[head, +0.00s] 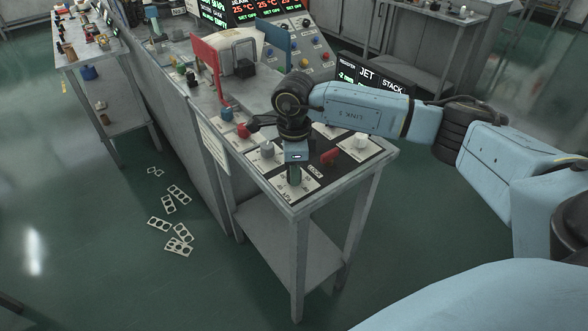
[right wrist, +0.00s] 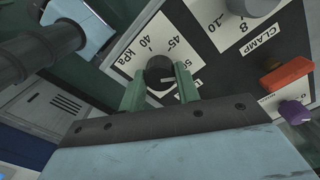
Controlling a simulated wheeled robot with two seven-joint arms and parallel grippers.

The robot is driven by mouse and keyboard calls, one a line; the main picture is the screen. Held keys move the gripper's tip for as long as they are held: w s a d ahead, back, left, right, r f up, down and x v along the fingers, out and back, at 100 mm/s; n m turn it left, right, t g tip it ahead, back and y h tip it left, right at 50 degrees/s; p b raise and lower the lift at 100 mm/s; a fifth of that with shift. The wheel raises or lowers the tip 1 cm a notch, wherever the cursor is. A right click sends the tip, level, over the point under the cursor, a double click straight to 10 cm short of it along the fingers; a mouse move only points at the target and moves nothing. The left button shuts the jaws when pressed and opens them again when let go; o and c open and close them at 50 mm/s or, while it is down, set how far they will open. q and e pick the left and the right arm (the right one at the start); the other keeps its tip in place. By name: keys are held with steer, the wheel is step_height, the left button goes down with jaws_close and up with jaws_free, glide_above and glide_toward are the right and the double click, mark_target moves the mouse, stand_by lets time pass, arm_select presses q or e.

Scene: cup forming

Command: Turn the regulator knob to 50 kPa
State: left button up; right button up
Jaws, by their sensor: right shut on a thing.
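The regulator knob (right wrist: 160,72) shows dark and round in the right wrist view, on a white dial plate (right wrist: 146,38) marked 40, 45, kPa and a partly hidden 50. My right gripper (right wrist: 159,86) has its two green fingers on either side of the knob and is shut on it. Which mark the knob points at cannot be told. In the head view my right gripper (head: 294,174) points down over the dial plate (head: 311,184) at the near corner of the bench, and hides the knob. My left gripper is not in view.
A JET STACK display (head: 375,75) stands behind my right arm. Flat pieces with holes (head: 180,194) lie on the floor.

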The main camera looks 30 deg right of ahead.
steer(key=shift+w+r+m, duration=0.1)
steer(key=shift+m, duration=0.8)
steer(key=shift+d, duration=0.1)
steer(key=o, duration=1)
step_height(320, 180, up, 13)
steer(key=shift+r+b, duration=0.2)
steer(key=shift+b, duration=0.2)
